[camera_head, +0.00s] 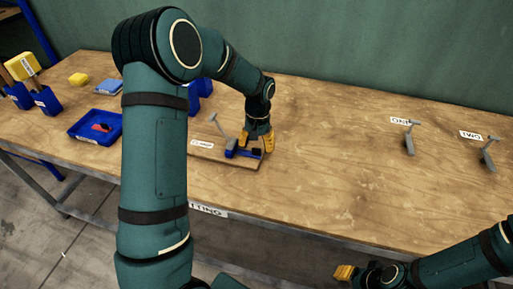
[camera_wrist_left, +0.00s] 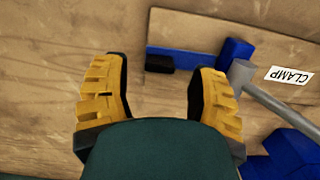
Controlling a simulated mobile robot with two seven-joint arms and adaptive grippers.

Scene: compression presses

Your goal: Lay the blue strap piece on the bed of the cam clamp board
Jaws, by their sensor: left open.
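The cam clamp board (camera_head: 212,156), a wooden board labelled CLAMP, lies on the table with a grey lever (camera_head: 219,127) raised at an angle. A flat blue strip (camera_head: 242,154), apparently the blue strap piece, lies on the board beside a black block. The left wrist view shows the strip (camera_wrist_left: 190,62), the black block (camera_wrist_left: 160,63), a blue clamp block (camera_wrist_left: 235,52) and the grey lever (camera_wrist_left: 270,104). My left gripper (camera_head: 260,146) is open and empty above the board's right end. My right gripper (camera_head: 345,272) is low at the front; its jaw gap is unclear.
A blue tray (camera_head: 78,129) with a red piece stands at left, near blue and yellow blocks (camera_head: 79,79). Two grey levers (camera_head: 408,141) labelled ONE and TWO stand at right. The tabletop between is clear. My left arm hides part of the table.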

